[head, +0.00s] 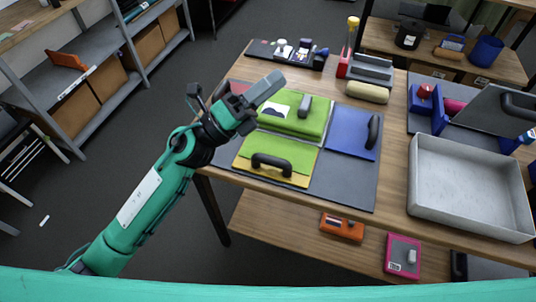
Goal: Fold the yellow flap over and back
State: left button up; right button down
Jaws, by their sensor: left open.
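The flap with yellow edges (243,164) lies flat at the front of the grey mat, with green on its top and a black arched handle (272,162). It adjoins a green pad (300,127) behind it, which carries a white sheet with a dark shape and a grey block. A blue flap (345,130) with a black handle lies to its right. My left gripper (258,95) is open and empty, above the back left of the green pad and apart from the yellow-edged flap's handle. It partly hides a red piece at the pad's left. My right gripper is out of view.
A grey metal tray (470,226) stands at the table's right. A beige roll (367,92) and a red-and-grey holder (370,71) stand behind the blue flap. A dark tray of small items (262,48) is at the back left. The mat's front (345,188) is bare.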

pick_arm(q)
jog(key=s+d+f+m+g+y, duration=0.1)
jog(key=s+d+m+g, duration=0.3)
jog(key=m+g, duration=0.55)
jog(key=m+y, duration=1.1)
jog(key=y, duration=0.5)
send_near(270, 158)
jog(key=p+x, duration=0.4)
jog(key=x, duration=0.4)
jog(key=shift+d+f+p, duration=0.15)
jog(key=shift+f+p, duration=0.15)
jog(key=shift+f, duration=0.25)
jog(key=shift+w, duration=0.1)
grip_shut()
